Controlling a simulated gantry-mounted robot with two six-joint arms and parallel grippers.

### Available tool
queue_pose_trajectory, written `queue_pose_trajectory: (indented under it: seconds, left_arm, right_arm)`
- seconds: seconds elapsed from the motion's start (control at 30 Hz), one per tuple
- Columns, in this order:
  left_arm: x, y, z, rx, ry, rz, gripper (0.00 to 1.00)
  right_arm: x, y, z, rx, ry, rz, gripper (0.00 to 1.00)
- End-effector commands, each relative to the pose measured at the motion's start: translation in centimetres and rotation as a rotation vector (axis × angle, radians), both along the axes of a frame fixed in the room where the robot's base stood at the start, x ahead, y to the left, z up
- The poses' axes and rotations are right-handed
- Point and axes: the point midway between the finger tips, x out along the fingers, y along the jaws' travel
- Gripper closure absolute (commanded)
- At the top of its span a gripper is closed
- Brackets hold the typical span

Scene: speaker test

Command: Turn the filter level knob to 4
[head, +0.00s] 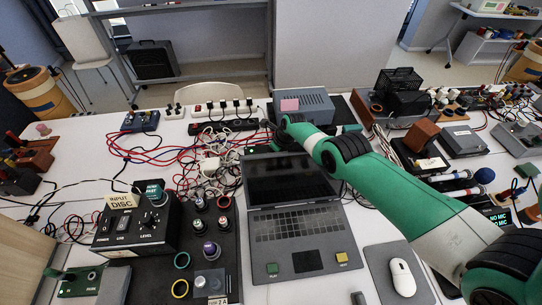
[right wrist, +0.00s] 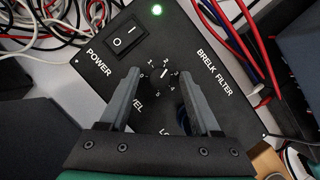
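The black filter box (right wrist: 185,40) fills the middle of the right wrist view, lettered POWER, LEVEL and BRELK FILTER, with a lit green lamp (right wrist: 157,10). Its dark level knob (right wrist: 164,74) has a short white pointer mark and small numbers around it. I cannot tell surely which number the mark points at. My right gripper (right wrist: 160,68) is open, one finger on each side of the knob; whether they touch it is unclear. In the head view my right arm reaches in from the right, and its fingers are hidden. My left gripper is not in view.
A rocker power switch (right wrist: 123,35) sits beside the knob. Tangled red and white cables (head: 205,160) lie near the box. A laptop (head: 300,240) stands below my right arm. An INPUT DISC box (head: 120,243) with its own level knob stands at the left. A mouse (head: 402,278) lies at the right.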

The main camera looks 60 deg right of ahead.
Motion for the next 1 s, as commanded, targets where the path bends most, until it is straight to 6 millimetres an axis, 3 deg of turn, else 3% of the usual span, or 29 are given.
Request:
queue_pose_trajectory:
  seconds: [0.03,0.3,0.37,0.57,0.73,1.0]
  left_arm:
    - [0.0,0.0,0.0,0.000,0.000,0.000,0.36]
    - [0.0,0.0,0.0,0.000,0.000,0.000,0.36]
    - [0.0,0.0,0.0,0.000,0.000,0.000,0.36]
    - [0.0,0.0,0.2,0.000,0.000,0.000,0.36]
    - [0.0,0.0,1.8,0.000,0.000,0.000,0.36]
    - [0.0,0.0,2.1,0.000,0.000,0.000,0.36]
  right_arm:
    - [0.0,0.0,0.0,0.000,0.000,0.000,0.43]
    - [0.0,0.0,0.0,0.000,0.000,0.000,0.92]
    - [0.0,0.0,0.0,0.000,0.000,0.000,1.00]
    - [0.0,0.0,0.1,0.001,0.001,-0.009,1.00]
    - [0.0,0.2,0.3,0.001,0.003,-0.131,1.00]
    - [0.0,0.2,0.0,0.001,0.001,-0.281,1.00]
